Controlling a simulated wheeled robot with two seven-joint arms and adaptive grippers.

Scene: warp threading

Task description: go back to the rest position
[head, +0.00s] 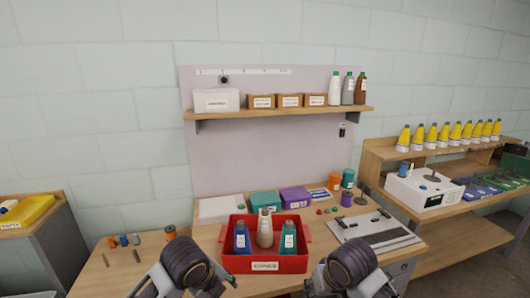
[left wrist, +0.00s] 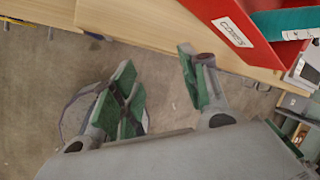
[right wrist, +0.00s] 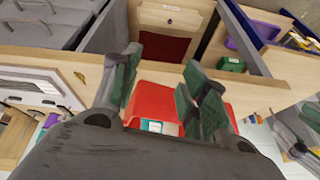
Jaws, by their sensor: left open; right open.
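My left gripper shows in the left wrist view (left wrist: 160,88) with its green-padded fingers spread and nothing between them. Bare floor and a wooden table edge lie behind it. My right gripper shows in the right wrist view (right wrist: 160,90), also spread and empty, with a red surface beyond its fingers. In the head view both arms come in at the bottom, one on either side of the red bin's front, and their fingertips cannot be made out. The red bin (head: 264,264) stands on the table and holds a blue cone (head: 242,240), a cream cone (head: 265,232) and a teal cone (head: 288,240).
The wooden table (head: 140,262) carries small spools at left. Behind the bin are a teal box (head: 264,200) and a purple box (head: 296,198). A grey board with a metal bar (head: 375,232) lies at right. A shelf (head: 280,112) hangs above. Several yellow cones line the right bench.

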